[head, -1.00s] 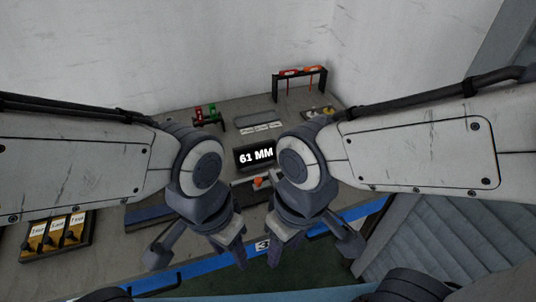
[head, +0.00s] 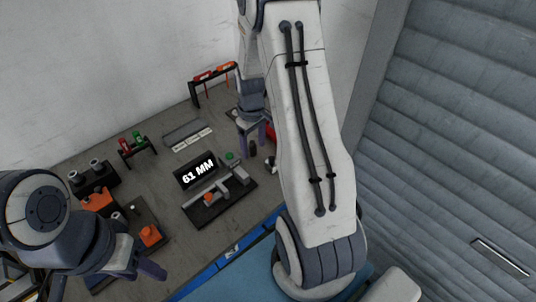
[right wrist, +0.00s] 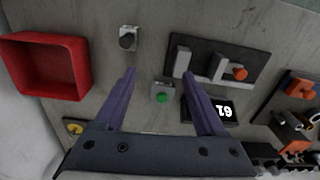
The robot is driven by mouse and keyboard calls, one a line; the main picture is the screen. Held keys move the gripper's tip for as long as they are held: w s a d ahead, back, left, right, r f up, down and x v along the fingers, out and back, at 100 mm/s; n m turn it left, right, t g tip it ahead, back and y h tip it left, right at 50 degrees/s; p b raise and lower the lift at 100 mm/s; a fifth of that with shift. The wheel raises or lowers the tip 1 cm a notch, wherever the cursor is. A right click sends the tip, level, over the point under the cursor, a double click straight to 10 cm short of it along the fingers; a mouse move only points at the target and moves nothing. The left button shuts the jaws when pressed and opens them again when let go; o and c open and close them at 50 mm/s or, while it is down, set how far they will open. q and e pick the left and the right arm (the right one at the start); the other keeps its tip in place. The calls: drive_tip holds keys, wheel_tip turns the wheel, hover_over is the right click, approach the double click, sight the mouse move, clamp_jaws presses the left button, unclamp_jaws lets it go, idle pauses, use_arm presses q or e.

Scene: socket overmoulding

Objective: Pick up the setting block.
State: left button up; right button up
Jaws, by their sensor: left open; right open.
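I cannot tell for sure which thing is the setting block. A gauge with grey upright jaws on a black base (head: 222,206) and an orange knob (head: 208,197) stands before the "61 MM" display (head: 197,172); its base also shows in the right wrist view (right wrist: 252,48). My right gripper (head: 252,133) is open and empty at the back of the bench. In the right wrist view its fingers (right wrist: 159,74) point towards the bench, with a green button box (right wrist: 162,91) between them. My left gripper (head: 140,270) is open at the lower left, apart from the gauge.
A rack with white labels (head: 192,139) lies behind the display. A red bin (right wrist: 46,66) and a small grey fitting with a dark round part (right wrist: 128,40) are left of the gauge in the right wrist view. Orange-topped fixtures (head: 97,200) stand left. A black frame (head: 213,77) stands behind.

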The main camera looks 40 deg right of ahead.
approach(271, 163)
drive_tip(key=shift+w+a+f+m, duration=0.1)
drive_tip(key=shift+w+f+m, duration=0.25)
drive_tip(key=shift+w, duration=0.1)
drive_tip(key=f, duration=0.1)
drive_tip(key=f+p, duration=0.1)
drive_tip(key=f, duration=0.2)
drive_tip(key=shift+s+d+f, duration=0.1)
drive_tip(key=shift+d+f, duration=0.2)
drive_tip(key=shift+f, duration=0.1)
drive_tip(key=f+p, duration=0.1)
drive_tip(key=f, duration=0.1)
drive_tip(key=f+p, duration=0.1)
drive_tip(key=f, duration=0.2)
drive_tip(key=shift+d+p, duration=0.2)
drive_tip(key=shift+p, duration=0.15)
drive_tip(key=shift+f, duration=0.5)
clamp_jaws()
